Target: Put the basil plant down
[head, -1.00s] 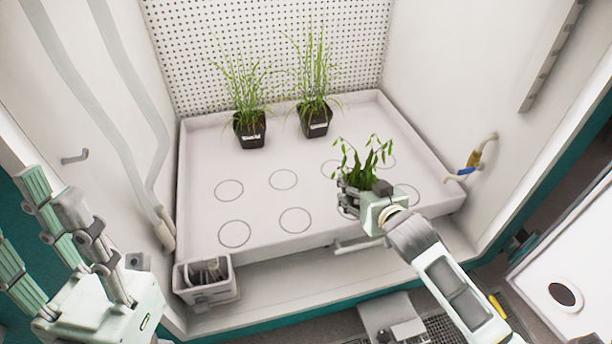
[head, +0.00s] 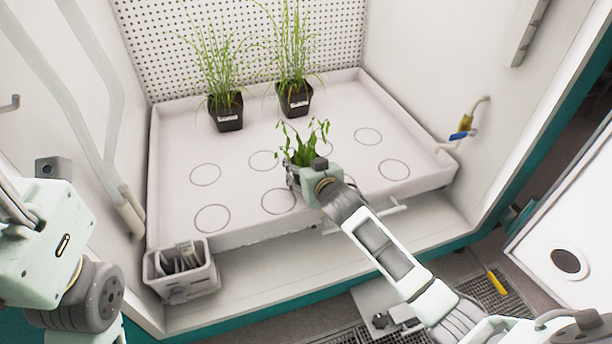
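The basil plant (head: 303,146) is a small leafy green plant over the middle of the white tray (head: 240,232). My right gripper (head: 298,178) is at the plant's base and seems to hold its pot, which is mostly hidden behind the gripper. I cannot tell whether the pot touches the tray floor. Printed circles mark the tray; empty ones show at the left (head: 205,174), front left (head: 212,218), front middle (head: 278,201) and right (head: 393,169). My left arm is at the left edge, and its fingers are out of the picture.
Two grassy plants in black pots, one left (head: 226,112) and one right (head: 295,99), stand at the back of the tray. A grey bin (head: 181,272) with tools sits at the front left. A valve (head: 463,127) is on the right wall.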

